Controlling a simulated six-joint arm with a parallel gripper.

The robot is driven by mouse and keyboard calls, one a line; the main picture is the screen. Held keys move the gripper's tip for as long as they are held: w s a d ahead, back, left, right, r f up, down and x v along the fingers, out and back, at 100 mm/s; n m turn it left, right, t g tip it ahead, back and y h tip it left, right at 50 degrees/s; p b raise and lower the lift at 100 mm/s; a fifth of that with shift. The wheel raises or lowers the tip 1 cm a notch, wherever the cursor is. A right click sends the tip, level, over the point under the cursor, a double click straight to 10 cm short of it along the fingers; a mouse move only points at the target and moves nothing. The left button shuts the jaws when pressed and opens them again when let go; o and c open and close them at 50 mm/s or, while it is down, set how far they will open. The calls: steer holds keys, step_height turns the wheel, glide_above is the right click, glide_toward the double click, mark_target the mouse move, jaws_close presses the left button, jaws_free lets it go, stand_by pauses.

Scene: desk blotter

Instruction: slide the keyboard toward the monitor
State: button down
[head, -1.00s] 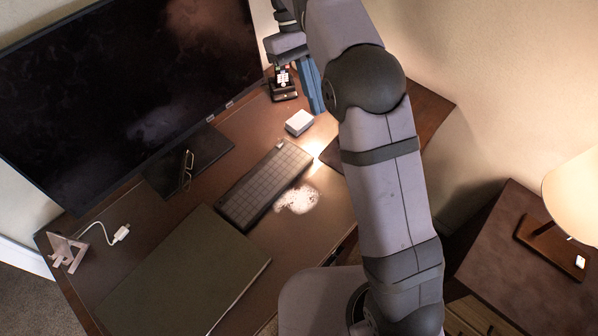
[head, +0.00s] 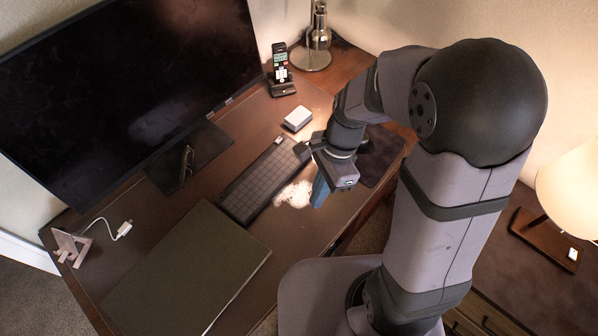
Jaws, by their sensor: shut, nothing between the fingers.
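The dark keyboard (head: 258,184) lies slantwise on the desk, its length running from lower left to upper right. The large black monitor (head: 120,85) stands on the far side of the desk, up and left of the keyboard, with its dark base (head: 208,150) on the desk between them. My gripper (head: 320,191) is just right of the keyboard's upper-right end, on the side away from the monitor. Its blue fingers point down and are shut and empty. My wrist is close to that end of the keyboard; I cannot tell whether they touch.
Glasses (head: 187,161) rest by the monitor base. A small white box (head: 298,118) sits above the keyboard, with a docked phone (head: 280,68) and a metal lamp (head: 317,40) beyond. A dark flat laptop or folder (head: 180,270) lies lower left. A dark mat (head: 380,158) lies right.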

mark_target(307, 188)
steer(key=w+m+t, duration=0.4)
steer(key=w+m, duration=0.3)
steer(key=m, duration=0.5)
steer(key=shift+w+d+f, duration=0.4)
steer(key=shift+d+f, duration=0.05)
steer(key=b+x, duration=0.4)
steer(key=x, duration=0.6)
steer(key=shift+f, duration=0.4)
steer(key=shift+w+a+r+p, duration=0.5)
steer(key=shift+w+a+p, duration=0.25)
steer(key=shift+w+p, duration=0.15)
steer(key=shift+w+a+f, duration=0.1)
steer(key=shift+w+a, duration=0.4)
steer(key=shift+a, duration=0.05)
